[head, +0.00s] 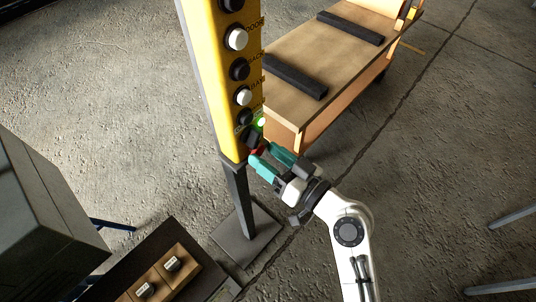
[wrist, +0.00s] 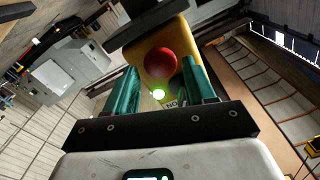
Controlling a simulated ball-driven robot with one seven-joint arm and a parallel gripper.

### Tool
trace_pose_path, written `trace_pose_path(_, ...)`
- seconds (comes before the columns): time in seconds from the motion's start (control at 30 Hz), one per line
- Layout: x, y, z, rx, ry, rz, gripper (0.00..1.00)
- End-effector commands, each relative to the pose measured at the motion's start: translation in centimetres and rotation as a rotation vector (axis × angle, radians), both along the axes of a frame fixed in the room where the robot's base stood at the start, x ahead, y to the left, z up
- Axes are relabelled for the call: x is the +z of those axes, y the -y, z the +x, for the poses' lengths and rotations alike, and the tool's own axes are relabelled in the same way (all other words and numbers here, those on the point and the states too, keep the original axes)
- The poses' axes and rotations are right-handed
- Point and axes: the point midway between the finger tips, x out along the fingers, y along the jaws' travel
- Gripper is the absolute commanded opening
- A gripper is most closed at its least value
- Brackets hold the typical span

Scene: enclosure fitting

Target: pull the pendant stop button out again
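The red stop button (wrist: 160,62) is a round knob on the lower end of the yellow pendant (head: 204,50). In the head view only a sliver of red (head: 257,152) shows by my fingertips. My gripper (head: 263,153) has teal fingers and is at the pendant's lower end, facing the button. In the wrist view the fingers stand apart, one on each side of the button, with visible gaps. I cannot tell how far the tips reach along it. A small green lamp (wrist: 158,94) glows beside the button; its glow also shows in the head view (head: 261,122).
The pendant stands on a dark post (head: 238,200) with a floor plate. A wooden cart (head: 310,62) with black bars is behind it to the right. A dark cabinet (head: 45,215) and a box with small knobs (head: 172,264) are at lower left. Floor at right is mostly clear.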

Motion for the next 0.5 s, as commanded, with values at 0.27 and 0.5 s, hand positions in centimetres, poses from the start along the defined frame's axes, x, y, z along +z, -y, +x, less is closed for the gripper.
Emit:
trace_pose_path(0.27, 0.1, -0.1, 0.0, 0.002, 0.002, 0.001, 0.66)
trace_pose_path(0.5, -0.2, 1.0, -0.7, -0.001, 0.002, 0.002, 0.66)
